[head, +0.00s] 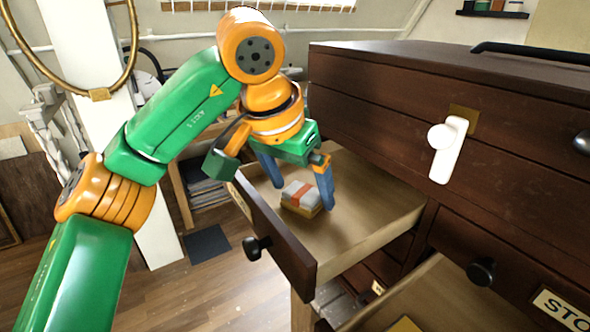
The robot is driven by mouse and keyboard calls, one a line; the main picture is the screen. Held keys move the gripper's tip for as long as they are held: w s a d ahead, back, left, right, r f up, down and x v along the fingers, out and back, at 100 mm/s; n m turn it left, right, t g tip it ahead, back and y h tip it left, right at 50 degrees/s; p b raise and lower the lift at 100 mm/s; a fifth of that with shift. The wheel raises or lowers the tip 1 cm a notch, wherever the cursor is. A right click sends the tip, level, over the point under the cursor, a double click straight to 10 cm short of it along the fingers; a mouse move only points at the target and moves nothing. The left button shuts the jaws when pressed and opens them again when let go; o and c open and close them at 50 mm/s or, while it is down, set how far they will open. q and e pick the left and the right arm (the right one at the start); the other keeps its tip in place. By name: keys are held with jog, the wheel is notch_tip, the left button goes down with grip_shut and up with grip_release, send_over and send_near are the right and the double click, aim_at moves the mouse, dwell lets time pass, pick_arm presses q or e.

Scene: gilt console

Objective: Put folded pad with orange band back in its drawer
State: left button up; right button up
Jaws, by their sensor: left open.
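The folded pad with orange band (298,189) is pale grey with an orange strip across it. It lies inside the open upper drawer (365,215), near the drawer's front end, on top of a yellowish-tan block or stack. My left gripper (301,199) is over this drawer with its blue fingers pointing down and apart, one on each side of the pad. The fingers look open, with a gap to the pad; I cannot tell whether either finger touches it. My right gripper is not in view.
A second open drawer (425,305) lies lower right, with something yellow at its bottom edge. The dark wooden cabinet (375,100) fills the right side, with a white handle (447,150) and black knobs. Open wooden floor (210,290) lies at the left.

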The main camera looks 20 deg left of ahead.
pick_arm(q)
jog(key=p+v, duration=0.3)
jog(key=v, duration=0.8)
jog(key=shift+r, duration=0.35)
jog(key=shift+s, duration=0.1)
